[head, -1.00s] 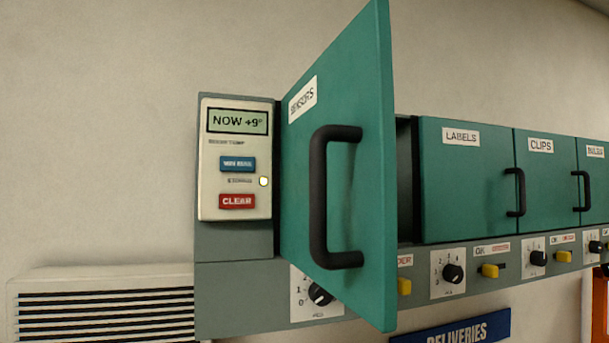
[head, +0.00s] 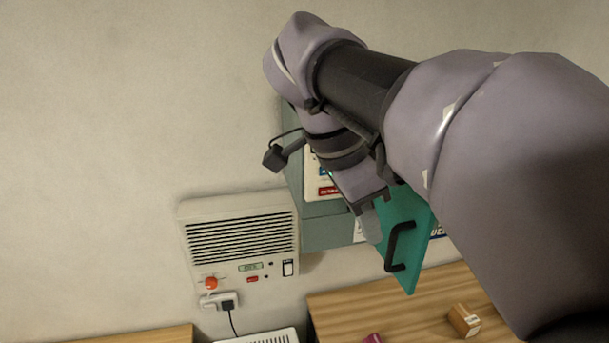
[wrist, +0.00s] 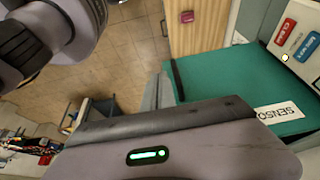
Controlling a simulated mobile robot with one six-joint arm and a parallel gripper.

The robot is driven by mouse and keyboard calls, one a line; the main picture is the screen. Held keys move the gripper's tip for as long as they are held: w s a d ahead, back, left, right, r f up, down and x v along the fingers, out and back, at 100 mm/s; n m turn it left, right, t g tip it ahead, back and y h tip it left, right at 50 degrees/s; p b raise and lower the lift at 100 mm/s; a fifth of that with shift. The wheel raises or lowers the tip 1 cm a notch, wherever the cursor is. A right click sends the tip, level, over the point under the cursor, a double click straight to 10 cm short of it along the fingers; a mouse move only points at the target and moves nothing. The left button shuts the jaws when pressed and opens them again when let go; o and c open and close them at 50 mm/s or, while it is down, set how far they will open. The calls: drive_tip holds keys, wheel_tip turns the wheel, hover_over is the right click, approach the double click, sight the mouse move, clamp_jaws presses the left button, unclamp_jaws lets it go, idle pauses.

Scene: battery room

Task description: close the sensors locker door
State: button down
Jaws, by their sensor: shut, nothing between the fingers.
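The sensors locker door (head: 408,262) is a teal panel standing open, swung out from the cabinet. My arm hides much of it in the head view. Its black bar handle (head: 398,247) shows on the outer face. In the wrist view the door (wrist: 228,72) fills the right middle, with part of its white label (wrist: 280,113) showing "SENSO". My gripper (head: 371,226) is shut and empty, pointing down, just left of the door and its handle in the head view. I cannot tell whether it touches the door.
The grey cabinet (head: 327,233) with its control panel (head: 318,186) is behind my gripper. A vented wall unit (head: 240,240) hangs to the left. Below is a wooden table (head: 365,305) with a small brown box (head: 464,320). Bare wall is free at left.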

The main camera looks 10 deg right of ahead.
drive_tip(key=d+x, duration=0.1)
drive_tip(key=x, duration=0.4)
hover_over(411, 276)
drive_tip(key=a, duration=0.3)
drive_tip(key=shift+s+d+f, duration=0.1)
drive_tip(key=shift+d+f, duration=0.05)
drive_tip(key=shift+f, duration=0.85)
drive_tip(key=shift+d+f, duration=0.1)
drive_tip(key=shift+f, duration=0.95)
drive_tip(key=shift+d, duration=0.15)
